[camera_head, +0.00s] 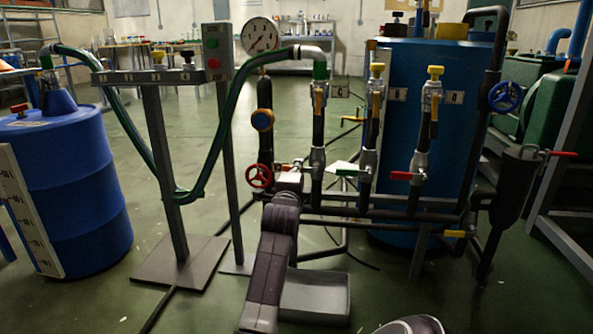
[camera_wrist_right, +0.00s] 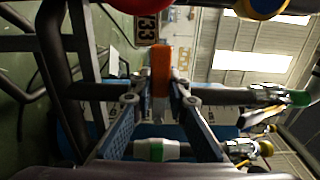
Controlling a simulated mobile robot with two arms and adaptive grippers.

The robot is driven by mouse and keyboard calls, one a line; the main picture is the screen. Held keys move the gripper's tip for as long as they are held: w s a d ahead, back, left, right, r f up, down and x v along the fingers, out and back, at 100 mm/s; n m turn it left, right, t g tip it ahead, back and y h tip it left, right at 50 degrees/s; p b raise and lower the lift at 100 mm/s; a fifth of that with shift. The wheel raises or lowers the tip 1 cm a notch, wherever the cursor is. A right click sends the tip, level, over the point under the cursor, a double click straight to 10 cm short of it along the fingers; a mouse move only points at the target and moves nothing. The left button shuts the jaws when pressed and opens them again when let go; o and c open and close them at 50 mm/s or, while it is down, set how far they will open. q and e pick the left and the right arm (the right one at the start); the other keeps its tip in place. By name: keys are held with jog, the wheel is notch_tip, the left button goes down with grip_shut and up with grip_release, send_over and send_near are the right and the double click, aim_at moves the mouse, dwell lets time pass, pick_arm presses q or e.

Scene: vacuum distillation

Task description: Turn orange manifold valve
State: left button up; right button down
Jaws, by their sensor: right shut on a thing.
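The orange manifold valve handle (camera_wrist_right: 160,69) stands between the fingertips of my right gripper (camera_wrist_right: 160,101) in the right wrist view. The fingers are closed in on it from both sides. In the head view, my right gripper (camera_head: 289,181) is at the pipework, just right of the red handwheel (camera_head: 259,176). Only a small orange bit (camera_head: 285,167) of the handle shows there, and the gripper hides the rest. My left gripper is in neither view.
A hose stand (camera_head: 165,170) and blue drum (camera_head: 85,190) are at the left. A grey bin (camera_head: 318,300) is below.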

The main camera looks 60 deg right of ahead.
jog(key=shift+f, duration=0.1)
jog(key=c, duration=1.8)
grip_release()
jog(key=shift+c, duration=0.2)
jog(key=v, duration=0.7)
jog(key=shift+a, duration=0.25)
jog(key=shift+s, duration=0.15)
